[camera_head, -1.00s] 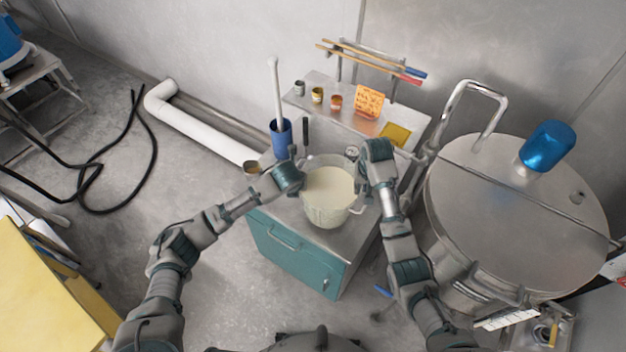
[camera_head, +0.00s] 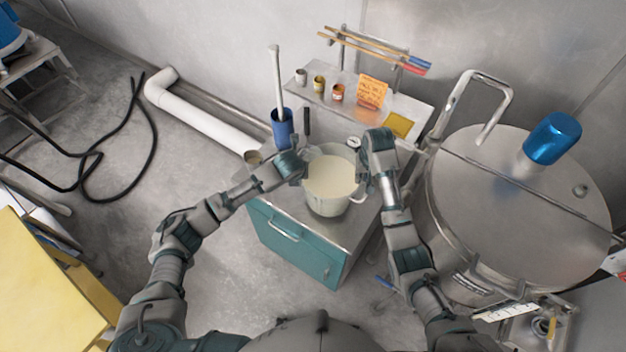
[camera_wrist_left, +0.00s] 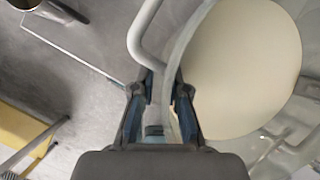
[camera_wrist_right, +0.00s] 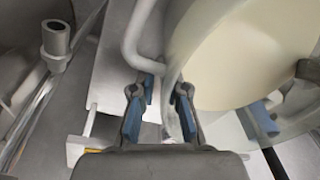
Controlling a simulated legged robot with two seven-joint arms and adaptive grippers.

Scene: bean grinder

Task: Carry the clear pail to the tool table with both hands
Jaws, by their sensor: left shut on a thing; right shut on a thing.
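The clear pail (camera_head: 327,203), filled with a cream-coloured content, is upright over the steel top of the teal-fronted tool table (camera_head: 296,248). I cannot tell whether its base touches the top. My left gripper (camera_head: 300,166) is shut on the pail's left handle; in the left wrist view its fingers (camera_wrist_left: 163,95) close around the handle beside the clear wall. My right gripper (camera_head: 366,180) is at the right handle; in the right wrist view its fingers (camera_wrist_right: 160,95) are on either side of the handle base. The pail also fills much of both wrist views.
Behind the pail stand a blue container (camera_head: 283,131) with a white-handled tool, a round gauge (camera_head: 353,143) and a shelf with small tins (camera_head: 337,92) and an orange card (camera_head: 371,92). A large steel vat (camera_head: 515,210) stands close on the right.

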